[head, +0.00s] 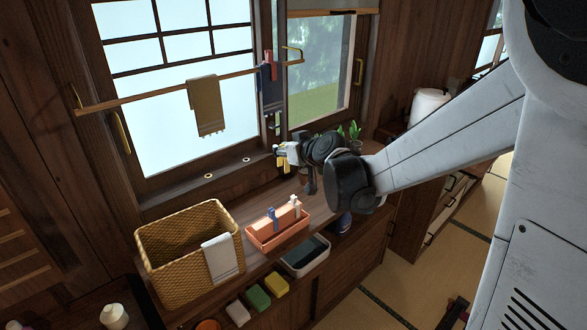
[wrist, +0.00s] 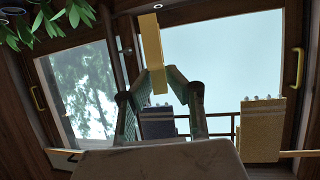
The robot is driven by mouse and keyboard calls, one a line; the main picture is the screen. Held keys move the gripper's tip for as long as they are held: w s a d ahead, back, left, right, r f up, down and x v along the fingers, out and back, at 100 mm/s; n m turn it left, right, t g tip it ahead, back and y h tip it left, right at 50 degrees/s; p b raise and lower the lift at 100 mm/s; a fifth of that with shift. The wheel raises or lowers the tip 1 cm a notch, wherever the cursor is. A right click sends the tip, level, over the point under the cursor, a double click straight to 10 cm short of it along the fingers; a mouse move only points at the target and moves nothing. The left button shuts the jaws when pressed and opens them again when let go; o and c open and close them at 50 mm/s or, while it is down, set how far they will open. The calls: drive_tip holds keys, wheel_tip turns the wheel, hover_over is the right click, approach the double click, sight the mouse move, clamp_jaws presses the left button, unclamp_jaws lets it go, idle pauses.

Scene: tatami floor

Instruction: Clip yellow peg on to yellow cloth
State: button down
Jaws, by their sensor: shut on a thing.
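The yellow cloth (head: 206,106) hangs over a wooden rail in front of the window in the head view. It also shows at the right of the wrist view (wrist: 262,130), where the picture is upside down. My gripper (head: 281,155) is below and to the right of this cloth, apart from it, over the counter by the sill. It is shut on the yellow peg (head: 284,167). In the wrist view the peg (wrist: 154,55) sits between the fingertips of my gripper (wrist: 155,80), with a long part sticking out past them.
A dark blue cloth (head: 271,92) with a red peg (head: 268,59) hangs on the same rail (head: 150,93), to the right. Below are a wicker basket (head: 175,250) with a white cloth (head: 220,258), an orange tray (head: 290,238) with pegs and several sponges. Potted plants (head: 354,131) stand behind my gripper.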

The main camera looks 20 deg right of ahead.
drive_tip(key=w+a+r+p, duration=0.1)
drive_tip(key=r, duration=0.4)
drive_tip(key=w+a+r+p, duration=0.1)
drive_tip(key=r+p, duration=0.1)
drive_tip(key=r, duration=0.3)
drive_tip(key=w+a+r+p, duration=0.1)
drive_tip(key=a+r+p, duration=0.1)
drive_tip(key=r, duration=0.3)
drive_tip(key=shift+w, duration=0.1)
drive_tip(key=a+r+p, duration=0.4)
drive_tip(key=r+p, duration=0.1)
drive_tip(key=r, duration=0.8)
drive_tip(key=a+r+n+g+y+p, duration=0.1)
drive_tip(key=a+r+n+y+p, duration=0.3)
drive_tip(key=a, duration=0.7)
drive_tip(key=m+h+b, duration=0.2)
drive_tip(key=b, duration=0.1)
hover_over(202, 77)
drive_tip(key=shift+w+f, duration=0.15)
drive_tip(key=shift+f, duration=1.6)
drive_tip(key=shift+f+b, duration=2.05)
drive_tip(key=shift+f, duration=0.55)
